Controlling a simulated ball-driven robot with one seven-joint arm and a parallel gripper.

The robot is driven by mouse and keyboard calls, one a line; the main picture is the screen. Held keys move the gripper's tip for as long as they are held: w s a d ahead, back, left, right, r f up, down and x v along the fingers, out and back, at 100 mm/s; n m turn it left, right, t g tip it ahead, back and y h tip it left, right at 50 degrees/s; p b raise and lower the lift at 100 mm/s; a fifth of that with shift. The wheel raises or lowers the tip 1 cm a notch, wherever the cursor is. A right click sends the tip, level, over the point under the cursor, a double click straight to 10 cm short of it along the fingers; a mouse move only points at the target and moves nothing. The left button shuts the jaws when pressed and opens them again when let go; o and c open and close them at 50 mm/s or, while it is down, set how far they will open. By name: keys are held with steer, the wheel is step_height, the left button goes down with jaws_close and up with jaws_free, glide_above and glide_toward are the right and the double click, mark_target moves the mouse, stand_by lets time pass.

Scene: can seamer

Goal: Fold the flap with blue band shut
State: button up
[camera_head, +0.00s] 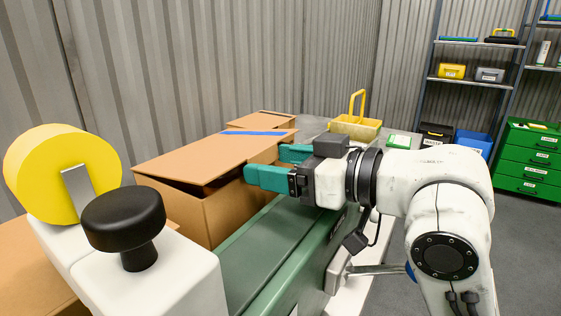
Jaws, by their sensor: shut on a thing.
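The cardboard box (228,212) stands left of the middle on the green machine bed. The flap with blue band (200,154) lies over its top, tilted, with a dark gap under its near edge. Its blue band (255,132) crosses the far end. My gripper (265,163) reaches in from the right at the box's right side. Its teal fingers are shut on the right edge of the flap, with cardboard between them. The fingers and the gripper body hide part of this edge and of the box's right wall.
A yellow roll (62,172) and a black knob (124,218) on a white housing stand at the near left. A yellow basket (355,128) stands behind my gripper. The green conveyor-like bed (265,258) is bare in front. Shelves and green drawers (528,158) stand far right.

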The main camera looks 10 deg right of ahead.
steer(key=shift+f, duration=0.15)
steer(key=o, duration=1.5)
steer(key=shift+r, duration=0.2)
